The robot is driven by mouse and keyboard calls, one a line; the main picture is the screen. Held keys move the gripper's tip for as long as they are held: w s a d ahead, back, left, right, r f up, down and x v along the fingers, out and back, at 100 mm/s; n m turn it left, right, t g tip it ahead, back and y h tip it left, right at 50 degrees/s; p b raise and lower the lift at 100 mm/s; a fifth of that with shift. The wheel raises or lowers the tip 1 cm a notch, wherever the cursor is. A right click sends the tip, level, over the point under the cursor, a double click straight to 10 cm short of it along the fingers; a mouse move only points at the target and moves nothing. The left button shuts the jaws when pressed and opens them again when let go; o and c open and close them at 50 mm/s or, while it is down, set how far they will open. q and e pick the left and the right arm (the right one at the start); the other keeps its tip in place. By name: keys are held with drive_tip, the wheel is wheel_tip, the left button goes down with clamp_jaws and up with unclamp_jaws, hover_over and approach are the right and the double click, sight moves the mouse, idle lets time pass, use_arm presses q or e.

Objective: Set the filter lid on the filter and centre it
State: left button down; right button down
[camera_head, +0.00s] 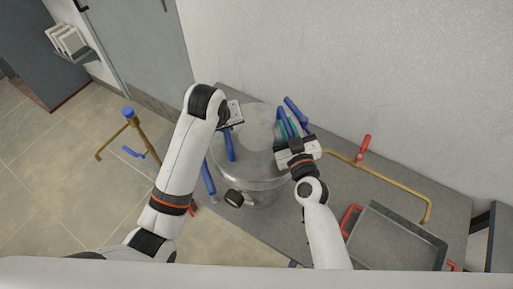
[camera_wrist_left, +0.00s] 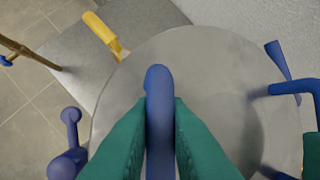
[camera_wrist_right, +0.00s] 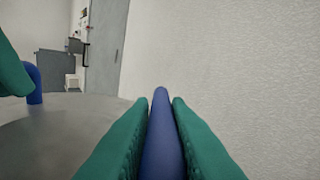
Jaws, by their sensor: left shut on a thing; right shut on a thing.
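The filter (camera_head: 252,185) is a grey metal drum standing on the grey table. The filter lid (camera_head: 258,126) is a round grey metal disc at its top with blue handles; it also shows in the left wrist view (camera_wrist_left: 215,70). My left gripper (camera_head: 231,128) is shut on a blue lid handle (camera_wrist_left: 159,110) at the lid's left. My right gripper (camera_head: 288,134) is shut on another blue handle (camera_wrist_right: 161,135) at the lid's right. The arms and grippers hide part of the rim, so I cannot tell whether the lid is seated or centred.
A brass pipe with a red handle (camera_head: 364,147) runs along the table right of the filter. A dark tray (camera_head: 395,240) with red handles lies at the front right. A brass pipe with a blue cap (camera_head: 128,113) stands to the left. The wall is close behind.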

use_arm(q)
drive_tip(key=shift+w+a+f, duration=0.1)
drive_tip(key=shift+w+a, duration=0.05)
drive_tip(key=shift+a, duration=0.15)
use_arm(e)
drive_tip(key=shift+d+f, duration=0.15)
drive_tip(key=shift+f, duration=0.05)
